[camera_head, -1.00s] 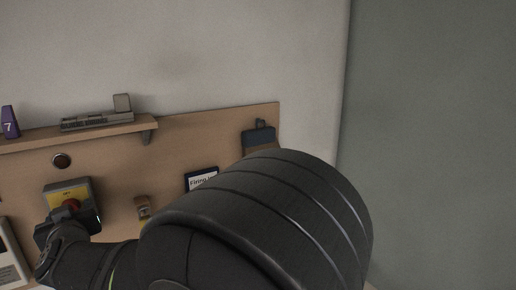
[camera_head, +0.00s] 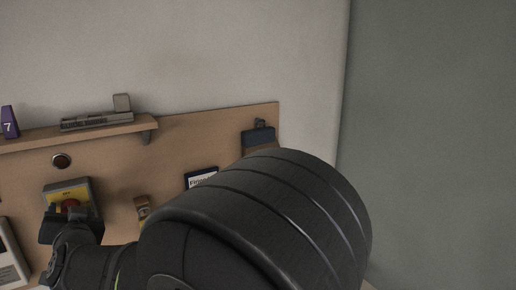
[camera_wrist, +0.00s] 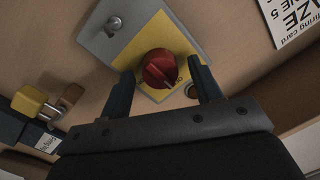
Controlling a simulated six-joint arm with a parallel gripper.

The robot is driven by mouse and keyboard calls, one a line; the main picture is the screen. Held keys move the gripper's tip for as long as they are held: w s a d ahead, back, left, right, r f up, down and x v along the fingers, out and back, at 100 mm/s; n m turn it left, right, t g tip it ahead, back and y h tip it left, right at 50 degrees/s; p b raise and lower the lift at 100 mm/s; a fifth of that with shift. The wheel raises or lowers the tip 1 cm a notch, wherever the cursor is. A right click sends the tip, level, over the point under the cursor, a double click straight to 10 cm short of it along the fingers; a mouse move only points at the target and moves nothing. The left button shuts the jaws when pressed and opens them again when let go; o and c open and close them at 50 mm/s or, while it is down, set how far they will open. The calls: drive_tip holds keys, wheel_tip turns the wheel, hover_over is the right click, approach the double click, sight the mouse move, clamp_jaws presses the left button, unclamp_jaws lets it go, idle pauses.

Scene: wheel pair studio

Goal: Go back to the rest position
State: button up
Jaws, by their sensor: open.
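My gripper (camera_wrist: 163,92) is open in the wrist view. Its two dark fingers stand on either side of a red rotary knob (camera_wrist: 159,68), with a gap to each side. The knob sits on a yellow plate (camera_wrist: 132,45) on a grey box (camera_wrist: 98,36). In the head view the grey box with its yellow plate (camera_head: 66,193) is on the wooden panel at the left, partly hidden by my gripper (camera_head: 72,214). I cannot tell how far the fingertips are from the knob. My dark arm covers the lower middle of the head view.
A shelf (camera_head: 80,132) with a purple marker numbered 7 (camera_head: 9,122) and a grey device (camera_head: 97,121) juts from the panel above.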

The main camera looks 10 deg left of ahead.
drive_tip(key=shift+m, duration=0.5)
idle(0.4)
